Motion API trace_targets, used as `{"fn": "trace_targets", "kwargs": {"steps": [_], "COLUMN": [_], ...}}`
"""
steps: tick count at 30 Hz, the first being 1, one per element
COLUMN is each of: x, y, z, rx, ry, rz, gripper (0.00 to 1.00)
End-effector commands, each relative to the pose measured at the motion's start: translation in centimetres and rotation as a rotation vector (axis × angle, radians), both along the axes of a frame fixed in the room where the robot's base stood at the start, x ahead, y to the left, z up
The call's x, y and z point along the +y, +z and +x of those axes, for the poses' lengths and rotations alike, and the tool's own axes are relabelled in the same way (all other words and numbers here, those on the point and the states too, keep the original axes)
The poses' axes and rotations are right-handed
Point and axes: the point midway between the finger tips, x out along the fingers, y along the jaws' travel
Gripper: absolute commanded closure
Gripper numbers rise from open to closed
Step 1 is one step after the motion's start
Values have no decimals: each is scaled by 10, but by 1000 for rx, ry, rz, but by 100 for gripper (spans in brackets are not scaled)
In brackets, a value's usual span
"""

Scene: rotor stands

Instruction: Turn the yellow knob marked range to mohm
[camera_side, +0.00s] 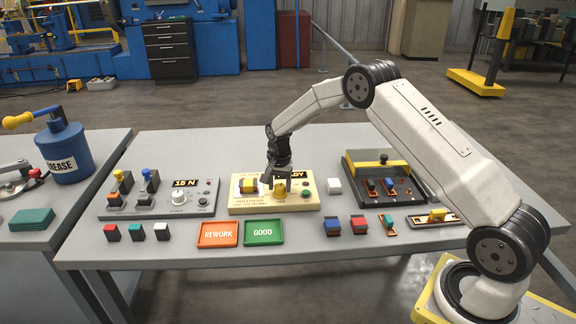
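A cream-yellow tester box (275,207) stands at the middle of the grey table. A yellow knob (280,191) sits on its top face, near the middle. My gripper (278,182) hangs just above and behind this knob, with its fingers pointing down. I cannot tell whether the fingers touch the knob or how far apart they are. The knob's markings and its pointer direction are too small to read. The lit display (292,174) on the box is partly hidden by my gripper; only letters like "DY" show.
A yellow block (248,186) sits on the box left of the knob, and a green button (306,191) right of it. A grey "15 N" unit (160,206) stands left, a black tray (385,180) right.

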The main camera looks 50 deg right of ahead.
Motion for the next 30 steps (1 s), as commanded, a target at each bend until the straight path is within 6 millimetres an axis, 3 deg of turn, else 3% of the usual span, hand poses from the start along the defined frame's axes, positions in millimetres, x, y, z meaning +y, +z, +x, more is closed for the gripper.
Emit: {"fn": "trace_targets", "kwargs": {"steps": [2,16,30], "x": [0,0,0], "y": [0,5,60], "z": [0,-1,-1], "rx": [0,2,0], "ry": [0,0,0], "rz": [1,1,1], "gripper": [16,16,16]}}
